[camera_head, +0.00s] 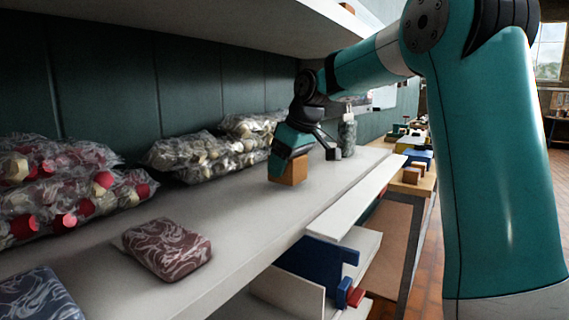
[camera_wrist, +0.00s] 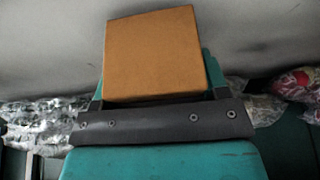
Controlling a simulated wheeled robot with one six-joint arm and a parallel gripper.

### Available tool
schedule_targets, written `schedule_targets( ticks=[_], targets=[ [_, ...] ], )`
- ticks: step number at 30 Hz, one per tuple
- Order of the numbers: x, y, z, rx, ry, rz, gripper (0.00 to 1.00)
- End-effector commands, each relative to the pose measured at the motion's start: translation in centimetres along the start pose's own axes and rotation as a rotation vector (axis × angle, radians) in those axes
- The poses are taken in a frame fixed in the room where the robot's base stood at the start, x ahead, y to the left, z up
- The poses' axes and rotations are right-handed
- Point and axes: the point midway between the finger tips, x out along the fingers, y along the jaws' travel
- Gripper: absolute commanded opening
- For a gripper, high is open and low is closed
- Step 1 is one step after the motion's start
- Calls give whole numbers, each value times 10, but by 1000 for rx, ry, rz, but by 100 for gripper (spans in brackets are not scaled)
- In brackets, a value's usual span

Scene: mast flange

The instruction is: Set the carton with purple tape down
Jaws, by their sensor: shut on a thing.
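A small brown carton (camera_head: 290,171) is at the tip of my gripper (camera_head: 291,152), over the light grey shelf (camera_head: 232,208). In the wrist view the carton (camera_wrist: 153,55) fills the upper middle, with its plain brown face toward the camera. My gripper (camera_wrist: 160,100) is shut on it. No purple tape shows on the sides I see. The carton's lower edge is close to the shelf surface; I cannot tell if it touches.
Clear bags with red and white items (camera_head: 70,190) and pale items (camera_head: 195,155) line the back. A maroon patterned packet (camera_head: 167,248) and a blue one (camera_head: 38,298) lie in front. A bottle (camera_head: 347,135) stands beyond the gripper. Bare shelf surrounds the carton.

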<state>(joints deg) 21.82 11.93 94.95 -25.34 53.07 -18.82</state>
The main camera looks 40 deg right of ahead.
Motion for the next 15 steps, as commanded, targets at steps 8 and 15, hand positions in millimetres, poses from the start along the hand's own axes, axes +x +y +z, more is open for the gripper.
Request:
schedule_targets(
  ticks=[8, 15],
  targets=[
    [5, 0, 2, 0, 1, 1, 32],
    [5, 0, 2, 0, 0, 0, 93]
  ],
)
